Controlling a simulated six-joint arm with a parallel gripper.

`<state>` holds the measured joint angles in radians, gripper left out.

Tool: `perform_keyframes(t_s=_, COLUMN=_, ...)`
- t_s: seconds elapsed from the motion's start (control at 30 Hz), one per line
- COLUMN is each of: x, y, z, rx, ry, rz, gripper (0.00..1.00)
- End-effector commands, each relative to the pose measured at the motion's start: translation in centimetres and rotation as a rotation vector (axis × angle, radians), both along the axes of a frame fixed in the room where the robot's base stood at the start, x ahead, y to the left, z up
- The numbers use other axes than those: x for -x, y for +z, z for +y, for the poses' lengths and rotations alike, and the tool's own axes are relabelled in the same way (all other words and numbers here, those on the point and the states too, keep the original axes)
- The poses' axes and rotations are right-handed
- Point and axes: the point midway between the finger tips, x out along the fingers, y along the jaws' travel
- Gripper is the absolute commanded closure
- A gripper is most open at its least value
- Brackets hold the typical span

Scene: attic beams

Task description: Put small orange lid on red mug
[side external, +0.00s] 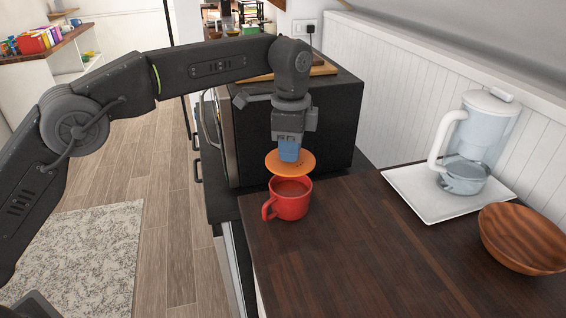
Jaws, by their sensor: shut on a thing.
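The red mug (291,203) stands upright near the left edge of the dark wood counter, with its handle to the left. The small orange lid (290,163) is held by my gripper (289,152) just above the mug. The lid looks roughly level and over the mug's opening. A strip of the mug's inside shows below the lid, so they look apart at the near side. I cannot tell whether they touch at the back. My gripper points down, its blue fingertips shut on the top of the lid.
A black microwave (345,120) stands close behind the mug. A white tray (405,187) with a clear pitcher (480,140) is at the right, and a wooden bowl (525,238) is at the far right. The counter's middle (390,255) is clear.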

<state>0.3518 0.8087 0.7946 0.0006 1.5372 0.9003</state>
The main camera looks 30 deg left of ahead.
Motion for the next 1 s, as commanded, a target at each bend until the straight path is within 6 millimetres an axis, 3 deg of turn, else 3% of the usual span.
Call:
perform_keyframes(t_s=0.33, x=-1.1, y=-0.4, z=0.4, rx=-0.001, ry=-0.001, rz=0.001, gripper=1.0)
perform_keyframes(t_s=1.0, x=-1.1, y=-5.5, z=0.3, rx=0.0, ry=0.0, rz=0.0, gripper=1.0)
